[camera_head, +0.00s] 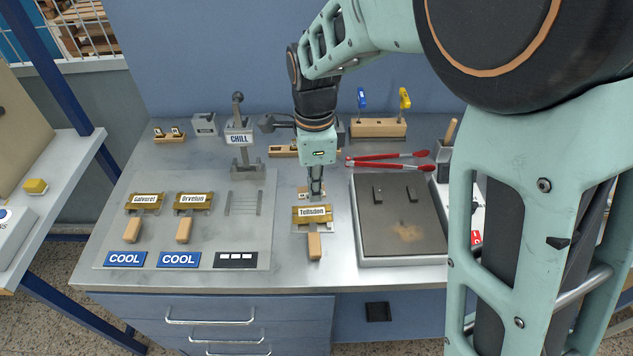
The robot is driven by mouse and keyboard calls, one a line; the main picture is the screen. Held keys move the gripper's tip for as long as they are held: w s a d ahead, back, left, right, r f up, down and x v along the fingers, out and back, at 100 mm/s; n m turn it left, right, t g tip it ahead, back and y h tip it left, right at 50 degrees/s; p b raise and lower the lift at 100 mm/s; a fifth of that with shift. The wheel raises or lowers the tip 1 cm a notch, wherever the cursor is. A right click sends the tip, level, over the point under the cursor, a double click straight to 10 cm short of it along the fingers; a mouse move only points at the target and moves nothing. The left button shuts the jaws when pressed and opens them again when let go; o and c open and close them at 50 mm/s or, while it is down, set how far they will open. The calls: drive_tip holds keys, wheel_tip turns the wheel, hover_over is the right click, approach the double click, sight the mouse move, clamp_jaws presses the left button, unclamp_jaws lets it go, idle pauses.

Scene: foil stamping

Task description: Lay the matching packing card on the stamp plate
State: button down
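A brass stamp plate labelled something like "Tolladon" (312,222) lies on the bench near the middle, with a wooden handle (315,248) toward the front edge. My gripper (316,194) points down just behind this plate, its fingers close together. A small pale piece (304,191) shows beside the fingertips; I cannot tell whether it is a packing card or whether it is held. Two more brass plates, reading roughly "Galvaret" (145,209) and "Orvelun" (194,209), lie on the grey tray at left, each with a wooden handle. No packing card can be clearly made out.
The grey tray (262,250) carries two blue COOL signs, a black indicator and an empty slotted stand (243,203). Behind are a CHILL lever (239,140) and wooden blocks. A dark-topped heating plate (400,240) stands at right, with red tongs (390,163) behind it.

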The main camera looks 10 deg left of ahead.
sight(315, 219)
drive_tip(key=shift+f, duration=0.1)
drive_tip(key=shift+f+b, duration=2.3)
drive_tip(key=shift+f, duration=1.15)
drive_tip(key=c, duration=2.1)
unclamp_jaws()
drive_tip(key=shift+r, duration=0.15)
wheel_tip(315, 219, up, 12)
drive_tip(key=shift+f, duration=0.1)
